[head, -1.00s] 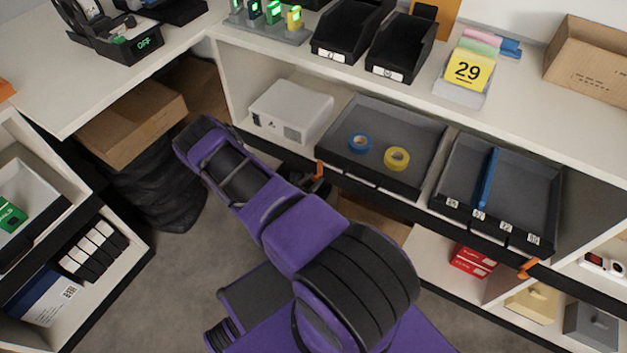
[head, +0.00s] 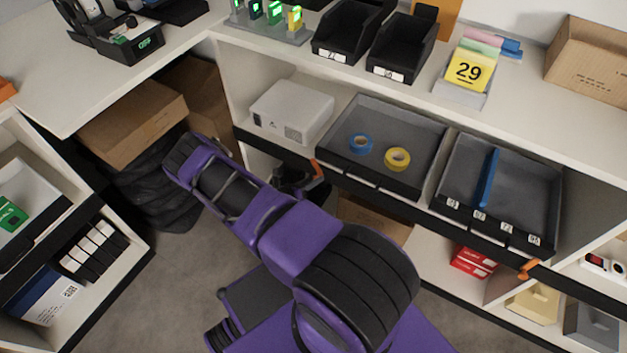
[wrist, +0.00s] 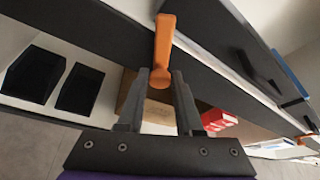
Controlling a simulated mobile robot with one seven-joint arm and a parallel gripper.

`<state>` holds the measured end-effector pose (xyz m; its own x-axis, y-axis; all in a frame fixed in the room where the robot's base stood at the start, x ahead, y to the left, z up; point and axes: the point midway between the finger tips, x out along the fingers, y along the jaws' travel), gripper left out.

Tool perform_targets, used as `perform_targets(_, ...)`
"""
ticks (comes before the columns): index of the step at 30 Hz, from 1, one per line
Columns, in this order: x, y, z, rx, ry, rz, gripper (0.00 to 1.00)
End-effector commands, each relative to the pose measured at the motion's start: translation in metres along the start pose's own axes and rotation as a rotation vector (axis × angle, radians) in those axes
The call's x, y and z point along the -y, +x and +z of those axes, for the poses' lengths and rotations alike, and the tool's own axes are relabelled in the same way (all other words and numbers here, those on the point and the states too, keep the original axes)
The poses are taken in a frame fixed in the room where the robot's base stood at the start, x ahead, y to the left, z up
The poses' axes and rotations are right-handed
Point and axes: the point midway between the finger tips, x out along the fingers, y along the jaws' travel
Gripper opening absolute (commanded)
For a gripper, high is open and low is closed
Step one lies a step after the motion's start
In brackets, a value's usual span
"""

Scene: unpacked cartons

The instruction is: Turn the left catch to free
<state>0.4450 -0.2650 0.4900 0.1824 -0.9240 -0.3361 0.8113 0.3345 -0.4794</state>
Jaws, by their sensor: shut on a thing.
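The left catch is an orange lever (head: 318,170) on the dark front rail, below the left end of the grey tray with the tape rolls. In the wrist view the left catch (wrist: 164,42) runs down from the rail, and its rounded lower end lies between the fingers. My gripper (wrist: 161,78) is shut on it. In the head view my purple arm and the dark wrist parts hide most of the gripper. The right catch (head: 529,268) is a second orange lever farther right on the same rail; it also shows in the wrist view (wrist: 302,140).
The grey tray (head: 425,143) holds blue (head: 360,143) and yellow (head: 397,159) tape rolls. A divided tray (head: 530,178) sits to its right, a white box (head: 290,110) to its left. Cartons (head: 133,122) stand under the left counter. Red boxes (head: 473,262) lie below the rail.

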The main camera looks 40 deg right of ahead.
Motion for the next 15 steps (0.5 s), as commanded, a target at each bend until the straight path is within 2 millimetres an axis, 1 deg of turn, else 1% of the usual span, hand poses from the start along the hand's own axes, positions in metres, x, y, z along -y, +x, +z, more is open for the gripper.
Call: perform_targets(15, -0.005, 0.0002, -0.0019, 0.002, -0.452, -0.187, 0.0)
